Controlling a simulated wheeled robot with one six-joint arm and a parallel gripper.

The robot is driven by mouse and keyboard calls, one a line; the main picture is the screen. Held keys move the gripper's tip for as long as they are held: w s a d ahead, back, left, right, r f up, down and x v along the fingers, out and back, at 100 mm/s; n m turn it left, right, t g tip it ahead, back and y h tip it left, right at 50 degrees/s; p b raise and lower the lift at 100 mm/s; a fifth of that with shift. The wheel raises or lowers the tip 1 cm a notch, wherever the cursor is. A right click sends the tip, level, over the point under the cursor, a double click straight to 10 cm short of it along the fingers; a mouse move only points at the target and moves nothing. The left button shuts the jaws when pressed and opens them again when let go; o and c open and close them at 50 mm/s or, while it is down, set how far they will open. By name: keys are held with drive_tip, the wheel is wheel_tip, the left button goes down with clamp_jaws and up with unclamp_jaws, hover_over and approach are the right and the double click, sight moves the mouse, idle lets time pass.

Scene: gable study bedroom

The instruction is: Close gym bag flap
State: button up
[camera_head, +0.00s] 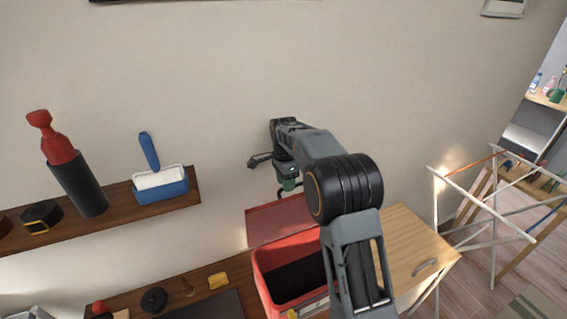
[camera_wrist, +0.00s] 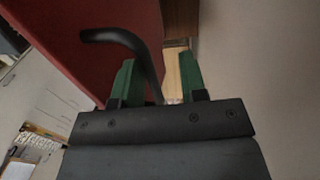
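The red gym bag (camera_head: 262,279) stands open on the surface below my arm, with its dark inside showing. Its red flap (camera_head: 283,222) is raised at the back, near the wall. The flap also fills the upper left of the wrist view (camera_wrist: 95,35). A black curved handle (camera_wrist: 118,36) stands out by the flap and runs down between my green fingertips. My gripper (camera_wrist: 160,78) is open, with a gap between the handle and the right finger. Contact with the left finger is unclear. In the head view my gripper (camera_head: 287,180) is just above the flap.
A wooden wall shelf (camera_head: 110,217) at left holds a blue-and-white brush (camera_head: 160,181) and a black cylinder with a red top (camera_head: 72,170). A wooden cabinet (camera_head: 415,248) is right of the bag. A drying rack (camera_head: 490,205) stands farther right.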

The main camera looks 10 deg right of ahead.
drive_tip(key=shift+w+r, duration=0.3)
drive_tip(key=shift+r, duration=0.4)
drive_tip(key=shift+s, duration=0.1)
drive_tip(key=shift+c, duration=0.4)
